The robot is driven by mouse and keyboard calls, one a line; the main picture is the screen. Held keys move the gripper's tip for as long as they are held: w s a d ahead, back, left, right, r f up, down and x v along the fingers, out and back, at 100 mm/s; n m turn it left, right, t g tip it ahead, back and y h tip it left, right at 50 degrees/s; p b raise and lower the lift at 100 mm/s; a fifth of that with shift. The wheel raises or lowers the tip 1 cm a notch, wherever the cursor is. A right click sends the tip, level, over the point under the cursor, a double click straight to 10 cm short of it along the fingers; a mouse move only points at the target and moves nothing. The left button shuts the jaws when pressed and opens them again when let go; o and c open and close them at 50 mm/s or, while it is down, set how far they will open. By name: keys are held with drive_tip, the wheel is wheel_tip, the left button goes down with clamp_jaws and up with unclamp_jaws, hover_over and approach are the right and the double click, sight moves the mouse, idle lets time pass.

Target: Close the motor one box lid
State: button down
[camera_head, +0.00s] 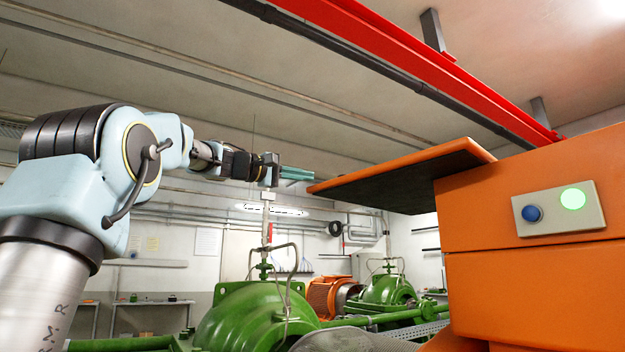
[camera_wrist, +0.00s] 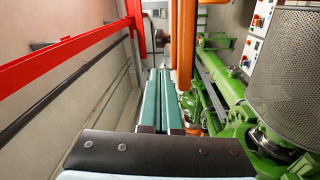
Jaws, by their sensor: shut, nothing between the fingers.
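The orange motor box (camera_head: 535,245) stands at the right of the head view. Its lid (camera_head: 410,170) is open, jutting left from the top of the box, with its dark underside showing. My gripper (camera_head: 312,175) is at the lid's free left end, its teal fingers shut and empty, pointing right. I cannot tell whether the fingertips touch the lid edge. In the wrist view the two teal fingers (camera_wrist: 158,72) lie side by side, with an orange edge, likely the lid (camera_wrist: 184,45), just right of their tips.
A panel with a blue and a lit green button (camera_head: 558,208) is on the box front. A red beam (camera_head: 400,45) runs overhead. Green pump machinery (camera_head: 250,320) stands below, and a mesh guard (camera_wrist: 290,95) is at the right in the wrist view.

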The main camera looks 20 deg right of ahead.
drive_tip(key=p+x, duration=0.5)
drive_tip(key=x, duration=0.3)
drive_tip(key=shift+d+r, duration=0.1)
drive_tip(key=shift+d, duration=0.1)
drive_tip(key=shift+w+d, duration=0.1)
drive_tip(key=shift+d, duration=0.4)
